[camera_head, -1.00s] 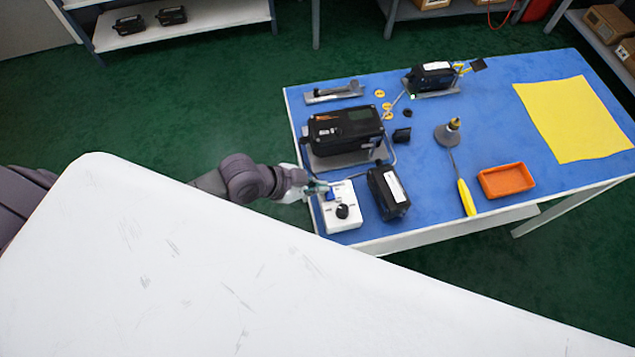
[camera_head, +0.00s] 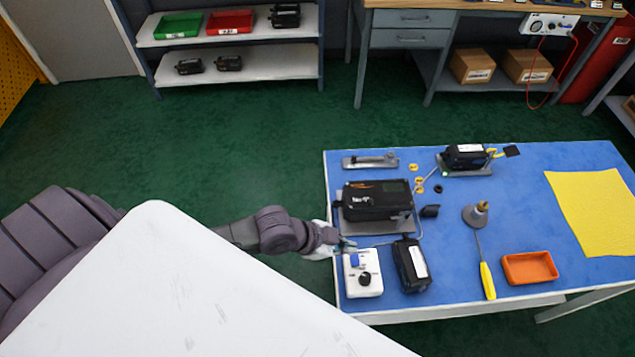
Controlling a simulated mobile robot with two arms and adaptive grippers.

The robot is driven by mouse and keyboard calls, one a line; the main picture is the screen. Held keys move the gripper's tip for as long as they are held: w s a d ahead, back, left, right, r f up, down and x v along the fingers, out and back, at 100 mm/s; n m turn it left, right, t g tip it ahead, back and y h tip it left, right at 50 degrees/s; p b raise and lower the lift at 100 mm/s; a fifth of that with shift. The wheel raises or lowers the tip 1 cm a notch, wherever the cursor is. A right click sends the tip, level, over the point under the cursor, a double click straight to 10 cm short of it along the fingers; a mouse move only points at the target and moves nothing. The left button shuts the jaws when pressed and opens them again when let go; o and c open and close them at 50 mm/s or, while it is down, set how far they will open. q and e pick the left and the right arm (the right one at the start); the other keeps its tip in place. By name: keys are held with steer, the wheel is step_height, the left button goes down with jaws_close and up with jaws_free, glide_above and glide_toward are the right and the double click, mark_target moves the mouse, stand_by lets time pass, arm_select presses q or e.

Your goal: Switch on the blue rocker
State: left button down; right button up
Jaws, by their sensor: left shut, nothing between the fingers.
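The blue rocker (camera_head: 355,260) sits on the white control box (camera_head: 374,287), above and left of a black round knob (camera_head: 365,279). The box lies at the near left corner of the blue-topped table. My left gripper (camera_head: 345,245) is shut and empty, just behind the rocker at the table's left edge. I cannot tell whether its fingertips touch the rocker or stand a little apart from it. The rocker's tilt is too small to read. My right gripper is not in view.
A large black positioner (camera_head: 377,200) stands behind the box, and a smaller black unit (camera_head: 411,264) stands close to its right. Shelves stand at the back.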

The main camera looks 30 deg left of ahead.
arm_select(q)
steer(key=w+a+b+v, duration=0.1)
steer(key=b+v, duration=0.1)
steer(key=v, duration=0.7)
steer(key=shift+a+r+b, duration=0.3)
steer(key=shift+w+f, duration=0.1)
steer(key=shift+w, duration=0.05)
